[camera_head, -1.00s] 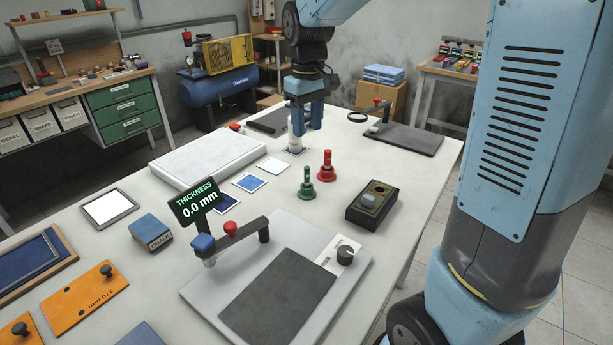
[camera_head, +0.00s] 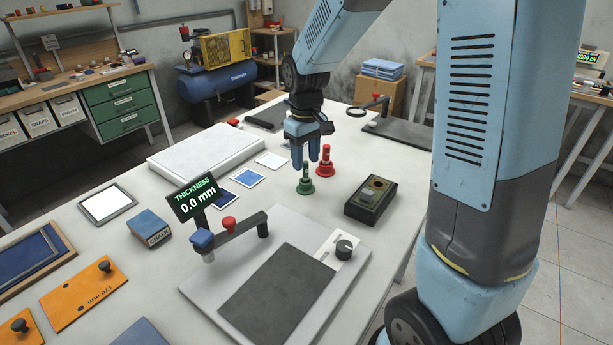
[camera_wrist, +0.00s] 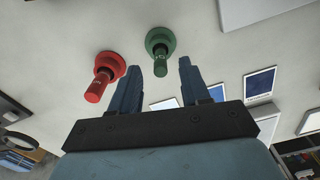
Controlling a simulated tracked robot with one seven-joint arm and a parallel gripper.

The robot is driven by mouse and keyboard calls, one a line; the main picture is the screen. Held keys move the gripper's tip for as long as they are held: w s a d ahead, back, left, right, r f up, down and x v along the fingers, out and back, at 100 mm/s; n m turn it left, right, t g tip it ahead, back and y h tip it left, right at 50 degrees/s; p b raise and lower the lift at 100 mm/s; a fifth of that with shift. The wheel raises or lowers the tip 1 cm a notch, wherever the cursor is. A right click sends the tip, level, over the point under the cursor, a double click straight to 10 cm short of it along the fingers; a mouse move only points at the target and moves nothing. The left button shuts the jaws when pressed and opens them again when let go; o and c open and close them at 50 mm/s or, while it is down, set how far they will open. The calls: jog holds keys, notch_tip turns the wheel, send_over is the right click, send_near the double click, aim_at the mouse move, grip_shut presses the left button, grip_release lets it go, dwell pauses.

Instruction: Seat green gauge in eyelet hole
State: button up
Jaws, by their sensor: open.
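The green gauge (camera_head: 306,187), a flared base with an upright handle, stands on the white table. It also shows in the wrist view (camera_wrist: 160,42). My gripper (camera_head: 312,162) is open, fingers pointing down, at the green handle's top in the head view. In the wrist view my fingertips (camera_wrist: 159,66) appear on either side of the handle's end; I cannot tell whether they touch it. A black block (camera_head: 370,203) to the right has a brass-coloured round feature and a pale square on top. I cannot tell whether this is the eyelet hole.
A similar red piece (camera_head: 325,170) stands close beside the green gauge. Swatch cards (camera_head: 249,178) lie to the left. A thickness gauge stand (camera_head: 236,236) with a display is nearer the camera. A white slab (camera_head: 205,150) lies behind left.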

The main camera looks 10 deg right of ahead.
aim_at(305, 162)
jog(key=shift+f, duration=1.6)
grip_shut()
